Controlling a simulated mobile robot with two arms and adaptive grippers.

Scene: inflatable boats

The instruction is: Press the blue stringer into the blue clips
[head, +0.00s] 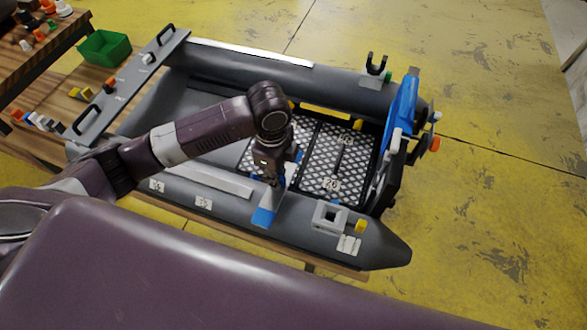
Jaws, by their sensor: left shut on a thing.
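My left gripper (272,180) points down over the near side of the grey inflatable boat, at the edge of the floor panels. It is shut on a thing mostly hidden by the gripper. A blue piece (264,217) shows just below it, over the near tube; it may be an end of the blue stringer, but its full shape is hidden. Small blue parts (298,156) show beside the gripper and near the panel edge; I cannot tell whether they are the blue clips. My right gripper is out of view.
Dark floor panels (322,170) with pale mesh lie inside the boat. A grey square fitting (330,216) sits on the near tube. A green bin (104,48) stands at upper left. Yellow floor surrounds the boat.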

